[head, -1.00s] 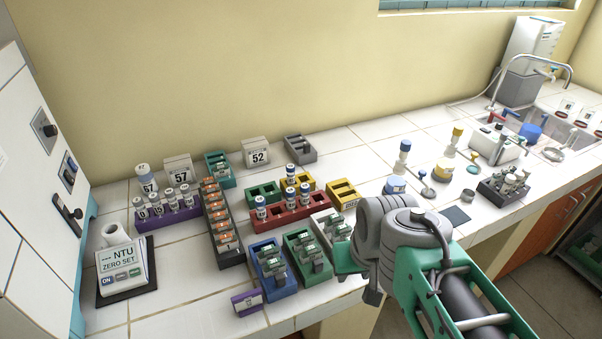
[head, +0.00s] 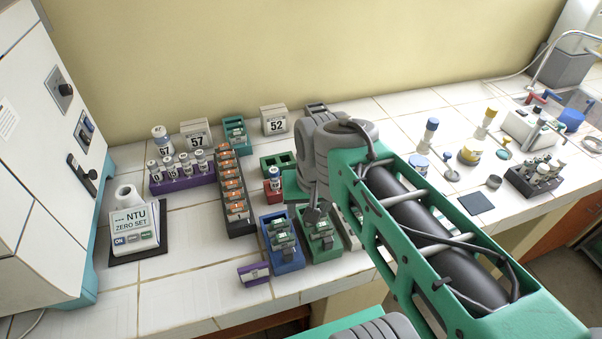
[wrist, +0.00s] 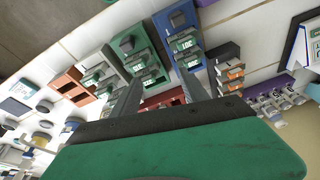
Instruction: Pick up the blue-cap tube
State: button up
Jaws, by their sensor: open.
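A blue-cap tube (head: 275,177) with a white label stands upright in the red rack (head: 271,196) in the head view. The rest of that rack is hidden behind my arm. In the wrist view my gripper (wrist: 158,84) is open, its two fingers apart with nothing seen held between them. Part of the red rack (wrist: 165,97) shows between and behind the fingers; no tube in it can be made out there.
Blue rack (head: 287,262) and green rack (head: 322,248) stand in front. A long dark rack (head: 240,221) with orange-marked pieces and a purple rack (head: 183,183) of tubes stand to the left. A small purple block (head: 254,274) lies near the front edge. Tiles at front left are clear.

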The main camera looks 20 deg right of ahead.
jog(key=w+d+m+g, duration=0.1)
jog(key=w+d+m, duration=0.2)
jog(key=w+m, duration=0.2)
jog(key=w+d+r+m+g, duration=0.1)
jog(key=w+d+m, duration=0.2)
jog(key=w+m, duration=0.3)
jog(key=w+d+r+m+g+p, duration=0.1)
jog(key=w+d+m, duration=0.3)
jog(key=w+m, duration=0.2)
jog(key=shift+w+d+r, duration=0.1)
jog(key=shift+w, duration=0.65)
jog(key=shift+w+d+m, duration=0.25)
jog(key=shift+m, duration=0.15)
jog(key=f, duration=0.4)
jog(key=f+p, duration=0.1)
jog(key=f, duration=0.2)
jog(key=shift+s+a+f, duration=0.1)
jog(key=shift+s+f, duration=0.1)
jog(key=shift+f, duration=0.2)
grip_shut()
